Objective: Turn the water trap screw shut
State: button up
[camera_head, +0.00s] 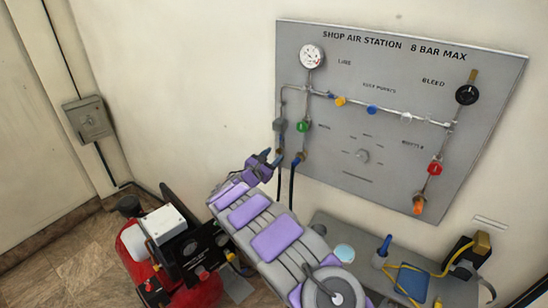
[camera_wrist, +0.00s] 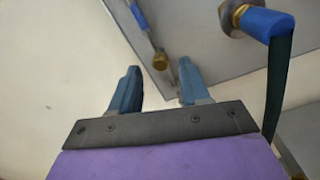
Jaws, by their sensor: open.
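The water trap (camera_head: 279,127) is a small grey body at the left end of the pipework on the grey panel. In the wrist view a brass screw (camera_wrist: 160,61) sits at the lower end of a thin stem, apparently the trap's drain screw. My gripper (camera_wrist: 158,82) is open, with its two blue-grey fingers to either side of and below the screw in the picture. Nothing is between the fingertips, and I cannot tell the depth gap. In the head view my gripper (camera_head: 272,158) is just below the trap and partly hides what is there.
A brass fitting with a blue collar (camera_wrist: 265,22) and dark hose hangs close right of my gripper. The panel (camera_head: 340,185) carries a gauge (camera_head: 312,56) and a green valve (camera_head: 303,126). A red compressor (camera_head: 190,285) stands below left; a grey bench (camera_head: 330,232) is right.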

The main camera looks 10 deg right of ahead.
jog(key=shift+x, duration=0.85)
jog(key=shift+r, duration=0.1)
grip_shut()
